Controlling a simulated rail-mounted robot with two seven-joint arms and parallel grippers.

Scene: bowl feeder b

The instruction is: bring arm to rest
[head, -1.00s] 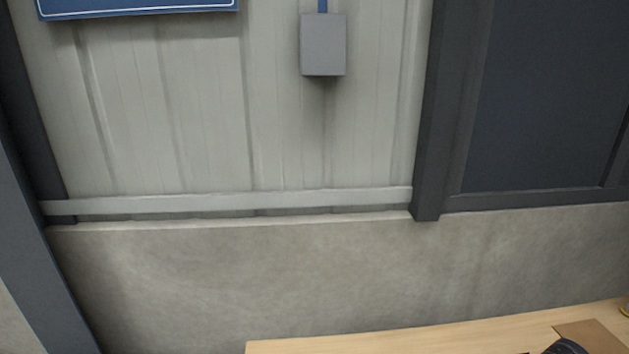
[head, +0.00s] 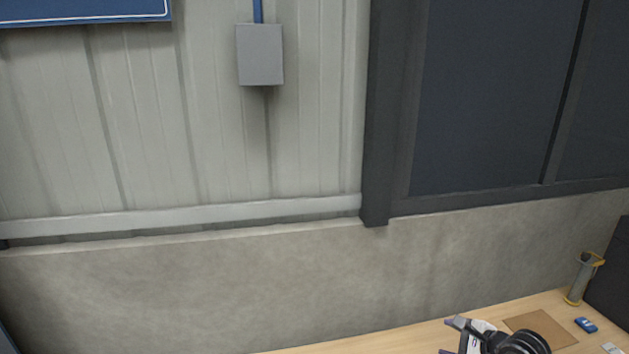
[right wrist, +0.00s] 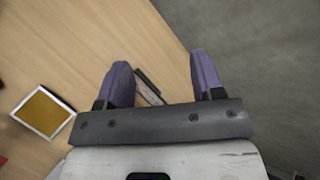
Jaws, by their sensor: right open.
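My right gripper (right wrist: 160,85) is open in the right wrist view, its two purple fingers wide apart above the edge of the wooden table (right wrist: 75,45). Nothing is held between the fingers. A thin dark and grey piece (right wrist: 149,88) shows below, between the fingers; I cannot tell what it is. In the head view a black and grey arm part with purple-tipped fingers, which looks like my right gripper (head: 450,337), shows at the bottom edge, above the table. My left gripper is not in view.
A brown mat (head: 541,327), a blue item (head: 586,325) and a grey cylinder with yellow trim (head: 580,281) are on the table at right. A dark panel (head: 611,272) stands beside them. A white-framed, gold-brown square (right wrist: 42,112) lies left. Grey floor (right wrist: 255,50) is clear.

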